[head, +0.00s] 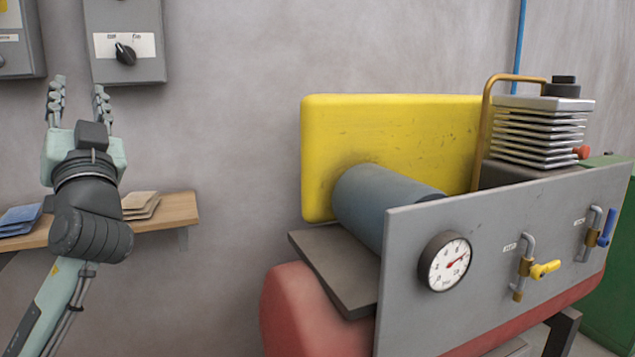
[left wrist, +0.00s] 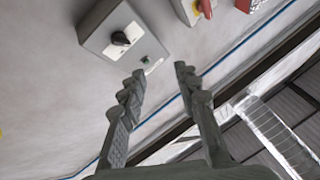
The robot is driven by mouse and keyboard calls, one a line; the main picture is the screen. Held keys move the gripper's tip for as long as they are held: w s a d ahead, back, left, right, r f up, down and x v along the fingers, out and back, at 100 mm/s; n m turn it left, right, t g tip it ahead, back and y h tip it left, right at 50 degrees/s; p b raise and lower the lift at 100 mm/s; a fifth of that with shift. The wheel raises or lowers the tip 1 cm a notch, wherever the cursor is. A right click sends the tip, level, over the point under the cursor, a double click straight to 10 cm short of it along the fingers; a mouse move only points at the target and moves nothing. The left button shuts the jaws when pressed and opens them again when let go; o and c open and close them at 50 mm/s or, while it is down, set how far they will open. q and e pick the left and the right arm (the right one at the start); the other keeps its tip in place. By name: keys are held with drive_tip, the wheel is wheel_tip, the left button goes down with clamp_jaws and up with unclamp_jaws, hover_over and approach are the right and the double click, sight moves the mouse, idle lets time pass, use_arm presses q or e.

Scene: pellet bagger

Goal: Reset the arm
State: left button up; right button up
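My left gripper (head: 79,90) is raised at the left of the head view, with its fingers pointing up and spread apart. It is open with nothing between the fingers. In the head view it appears just below and left of a grey switch box with a black knob (head: 125,54) on the wall. In the left wrist view the open fingers (left wrist: 160,80) reach toward a grey box with a black knob (left wrist: 121,39) and a small green part, and no contact shows. My right gripper is in neither view.
A wooden shelf (head: 166,211) with blue and tan stacks is behind my left arm. A compressor stands at right, with a yellow guard (head: 400,140), grey panel (head: 400,318), gauge (head: 446,262), yellow valve handle (head: 545,269) and blue valve handle (head: 608,227). Bare wall separates arm and compressor.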

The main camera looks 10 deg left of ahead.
use_arm(q)
wheel_tip(320, 180, down, 38)
drive_tip(key=m+g+h, duration=0.6)
drive_tip(key=h, duration=0.3)
drive_tip(key=s+d+f+m+g+h, duration=0.15)
drive_tip(key=s+f+g, duration=0.25)
drive_tip(key=s+f, duration=0.65)
drive_tip(key=s+f+m+g+h, duration=0.15)
drive_tip(key=s+f+g, duration=0.25)
drive_tip(key=s+f, duration=0.65)
drive_tip(key=d+f+n+g+h+p, duration=0.1)
drive_tip(key=d+f+n+h+p, duration=0.1)
drive_tip(key=d+f, duration=0.8)
drive_tip(key=shift+w+d+f+n+h, duration=0.3)
drive_tip(key=shift+d+n+h, duration=0.4)
drive_tip(key=shift+d, duration=0.45)
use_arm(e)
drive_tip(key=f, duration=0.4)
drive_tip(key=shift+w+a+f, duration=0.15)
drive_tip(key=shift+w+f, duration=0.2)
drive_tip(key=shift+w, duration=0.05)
